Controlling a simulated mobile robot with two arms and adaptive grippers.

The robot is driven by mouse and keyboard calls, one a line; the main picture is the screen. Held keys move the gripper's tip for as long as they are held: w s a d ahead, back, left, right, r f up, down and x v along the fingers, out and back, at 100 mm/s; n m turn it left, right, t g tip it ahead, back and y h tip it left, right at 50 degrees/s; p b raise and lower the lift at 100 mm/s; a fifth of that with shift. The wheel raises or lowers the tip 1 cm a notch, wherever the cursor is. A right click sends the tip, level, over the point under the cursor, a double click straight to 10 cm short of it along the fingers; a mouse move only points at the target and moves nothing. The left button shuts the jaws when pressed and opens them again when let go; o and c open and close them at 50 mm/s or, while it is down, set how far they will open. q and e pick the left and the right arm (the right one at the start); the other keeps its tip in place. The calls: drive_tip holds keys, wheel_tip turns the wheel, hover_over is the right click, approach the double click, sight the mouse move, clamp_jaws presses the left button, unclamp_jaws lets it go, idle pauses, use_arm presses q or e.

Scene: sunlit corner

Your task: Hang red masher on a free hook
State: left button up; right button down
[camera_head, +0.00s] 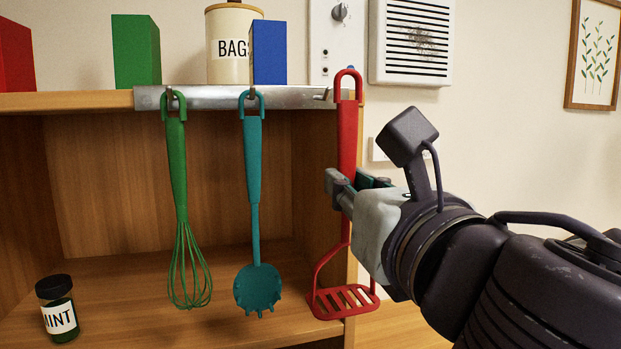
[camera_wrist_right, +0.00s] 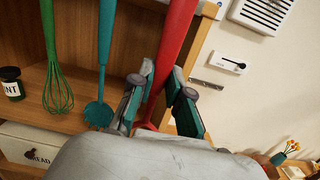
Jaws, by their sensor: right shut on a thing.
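The red masher (camera_head: 347,135) hangs upright in my right gripper (camera_head: 350,190), its loop up and its slotted head down. It also shows in the right wrist view (camera_wrist_right: 174,50), between the two fingers (camera_wrist_right: 160,100). The loop is at the right end of the metal hook rail (camera_head: 220,98), near a hook tip there; I cannot tell whether the loop is around that hook. A green whisk (camera_head: 177,170) and a teal spoon (camera_head: 253,165) hang on two other hooks to the left. My left gripper is not in view.
The rail runs along the front edge of a wooden shelf (camera_head: 60,102). On top stand a green block (camera_head: 135,52), a blue block (camera_head: 269,52) and a BAGS canister (camera_head: 228,30). A MINT jar (camera_head: 58,310) stands on the lower board.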

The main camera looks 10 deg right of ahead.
drive_tip(key=shift+w+p, duration=0.6)
drive_tip(key=shift+w, duration=0.25)
drive_tip(key=shift+w+a+f, duration=0.1)
drive_tip(key=shift+w+f, duration=0.15)
drive_tip(key=shift+w, duration=0.7)
drive_tip(key=shift+w+f, duration=0.25)
drive_tip(key=shift+w, duration=0.75)
drive_tip(key=shift+w+a+f, duration=0.1)
drive_tip(key=shift+w+f, duration=0.15)
drive_tip(key=shift+w, duration=0.7)
